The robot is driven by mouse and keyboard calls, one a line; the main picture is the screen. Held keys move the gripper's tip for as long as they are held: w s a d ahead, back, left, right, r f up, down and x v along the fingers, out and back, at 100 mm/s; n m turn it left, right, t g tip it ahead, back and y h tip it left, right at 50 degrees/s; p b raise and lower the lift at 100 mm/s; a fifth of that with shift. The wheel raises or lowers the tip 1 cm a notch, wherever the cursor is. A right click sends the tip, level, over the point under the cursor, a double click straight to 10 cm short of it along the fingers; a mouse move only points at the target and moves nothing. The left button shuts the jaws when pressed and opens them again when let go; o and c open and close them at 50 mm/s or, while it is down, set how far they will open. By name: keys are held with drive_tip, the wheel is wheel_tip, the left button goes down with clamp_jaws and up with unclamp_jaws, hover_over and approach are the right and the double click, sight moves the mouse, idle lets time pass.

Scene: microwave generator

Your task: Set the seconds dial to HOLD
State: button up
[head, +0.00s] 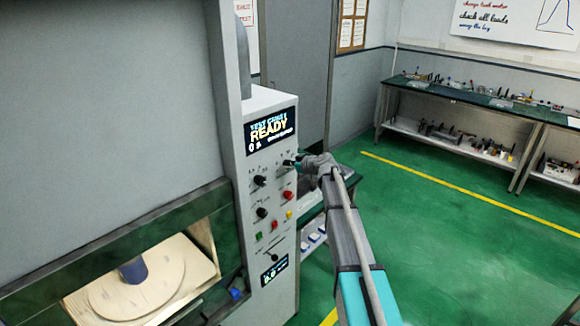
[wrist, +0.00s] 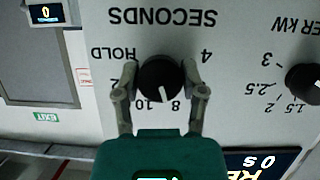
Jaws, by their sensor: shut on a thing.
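The seconds dial (wrist: 160,80) is a round black knob on the grey panel, seen upside down in the wrist view. Its white pointer line points at the scale between 8 and 10. The HOLD mark (wrist: 113,54) is left of the knob and the 4 mark (wrist: 207,56) is right of it. My gripper (wrist: 160,84) has one finger on each side of the knob and is shut on it. In the head view my gripper (head: 300,163) is at the panel, covering much of the dial.
A power knob (wrist: 303,82) sits beside the dial in the wrist view. Below the READY display (head: 270,130) are more knobs (head: 259,180), a red button (head: 288,195) and a green button (head: 259,235). The oven opening (head: 205,250) is left; open green floor (head: 450,235) is right.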

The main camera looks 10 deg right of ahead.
drive_tip(key=m+g+y, duration=0.1)
drive_tip(key=m, duration=0.1)
drive_tip(key=m+y+b, duration=0.1)
drive_tip(key=m, duration=0.1)
drive_tip(key=shift+f+g+y, duration=0.15)
drive_tip(key=shift+g+y, duration=0.15)
drive_tip(key=shift+g, duration=0.1)
drive_tip(key=m+y+b, duration=0.1)
drive_tip(key=m, duration=0.1)
drive_tip(key=m+y+b, duration=0.1)
drive_tip(key=m+b, duration=0.1)
drive_tip(key=shift+m+g+y, duration=0.3)
drive_tip(key=shift+m, duration=0.1)
drive_tip(key=m+y+b, duration=0.1)
drive_tip(key=m+b, duration=0.1)
drive_tip(key=m, duration=0.1)
drive_tip(key=m+y+b, duration=0.1)
drive_tip(key=m+b, duration=0.1)
drive_tip(key=m, duration=0.1)
drive_tip(key=shift+f+y, duration=0.1)
drive_tip(key=shift+y, duration=0.3)
drive_tip(key=m+t+b, duration=0.1)
drive_tip(key=m+b, duration=0.1)
drive_tip(key=m, duration=0.1)
drive_tip(key=shift+m+t+y, duration=0.4)
drive_tip(key=shift+m+t+b, duration=0.6)
drive_tip(key=shift+m+b, duration=0.1)
drive_tip(key=shift+m, duration=0.7)
drive_tip(key=shift+r, duration=0.2)
